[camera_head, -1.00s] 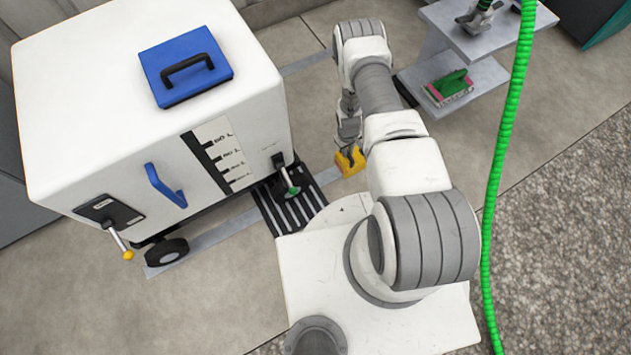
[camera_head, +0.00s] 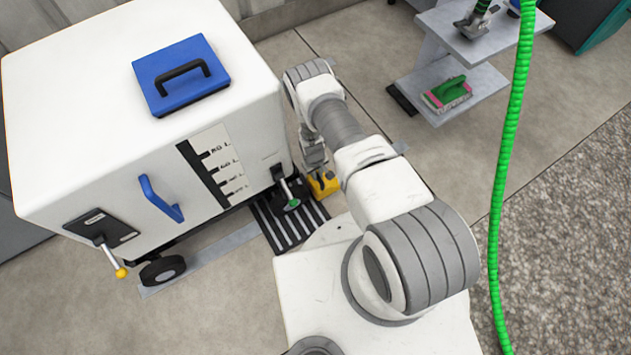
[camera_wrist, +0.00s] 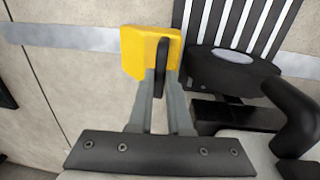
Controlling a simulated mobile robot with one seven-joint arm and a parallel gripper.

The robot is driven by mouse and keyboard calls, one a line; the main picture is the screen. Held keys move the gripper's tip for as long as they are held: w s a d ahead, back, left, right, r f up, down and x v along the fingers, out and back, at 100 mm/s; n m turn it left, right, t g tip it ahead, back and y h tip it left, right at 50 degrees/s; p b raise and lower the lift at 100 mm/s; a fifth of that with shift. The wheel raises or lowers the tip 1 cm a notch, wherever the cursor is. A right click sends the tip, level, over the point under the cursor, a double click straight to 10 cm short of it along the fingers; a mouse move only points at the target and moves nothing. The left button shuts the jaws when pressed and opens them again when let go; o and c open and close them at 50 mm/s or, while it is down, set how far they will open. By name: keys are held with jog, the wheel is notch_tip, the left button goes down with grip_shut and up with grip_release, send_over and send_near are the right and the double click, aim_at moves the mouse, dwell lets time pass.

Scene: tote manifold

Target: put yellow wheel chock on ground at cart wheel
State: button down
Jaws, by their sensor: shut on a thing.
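The yellow wheel chock (camera_head: 325,187) is held low at the cart's right side, beside the slotted floor grate. My gripper (camera_wrist: 163,75) is shut on the chock, which also shows in the wrist view (camera_wrist: 143,55). A black cart wheel (camera_wrist: 232,70) lies just right of the chock there, with a narrow gap between them. The white cart (camera_head: 90,90) has another dark wheel (camera_head: 163,270) at its front left. In the head view my wrist partly hides the gripper, and I cannot tell whether the chock touches the ground.
The slotted black grate (camera_head: 285,228) lies under the cart's right corner. A grey strip (camera_head: 210,255) runs along the floor. A blue-lidded opening (camera_head: 180,72) tops the cart. A green hose (camera_head: 505,160) hangs right. A grey shelf (camera_head: 470,100) stands at the back right.

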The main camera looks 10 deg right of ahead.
aim_at(316, 182)
jog(key=shift+a+f, duration=0.35)
jog(key=shift+f, duration=0.1)
notch_tip(316, 182, down, 4)
jog(key=shift+w+r+b, duration=0.1)
jog(key=shift+r+b, duration=0.1)
jog(key=shift+b, duration=0.9)
jog(key=c, duration=0.8)
grip_release()
jog(key=shift+c, duration=0.2)
notch_tip(316, 182, up, 12)
jog(key=a+p, duration=0.1)
jog(key=p, duration=0.4)
jog(key=shift+s, duration=0.25)
